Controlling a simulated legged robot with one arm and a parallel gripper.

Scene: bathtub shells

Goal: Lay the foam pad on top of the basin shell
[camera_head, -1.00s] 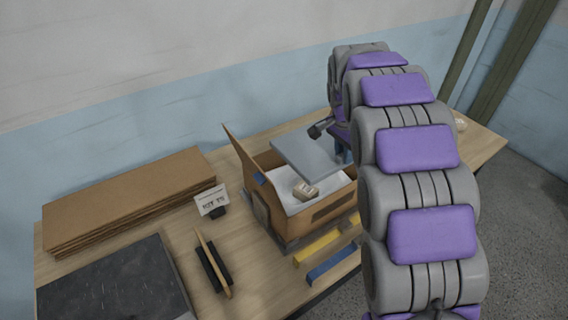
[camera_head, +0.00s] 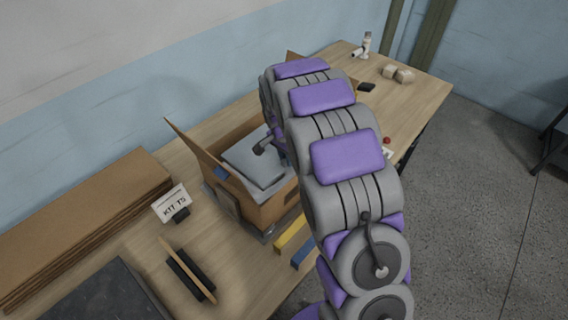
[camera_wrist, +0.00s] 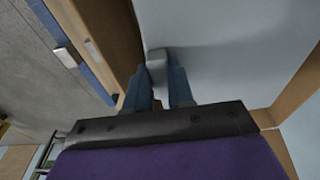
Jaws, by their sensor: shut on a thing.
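The foam pad (camera_head: 250,158) is a flat grey slab, seen in the head view inside the open cardboard box (camera_head: 268,213). In the wrist view the pad (camera_wrist: 235,65) fills the upper right as a pale grey sheet. In the head view my arm hides the fingers and the pad's right side. The basin shell cannot be made out now; the pad covers the inside of the box where a white surface showed earlier. I cannot tell whether the pad touches it.
A raised box flap (camera_head: 195,146) stands on the left. Yellow (camera_head: 290,233) and blue (camera_head: 303,254) bars lie before the box. A sign (camera_head: 172,204), dark holder (camera_head: 190,275) and cardboard stack (camera_head: 85,220) are left. Small blocks (camera_head: 397,74) lie at the far right.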

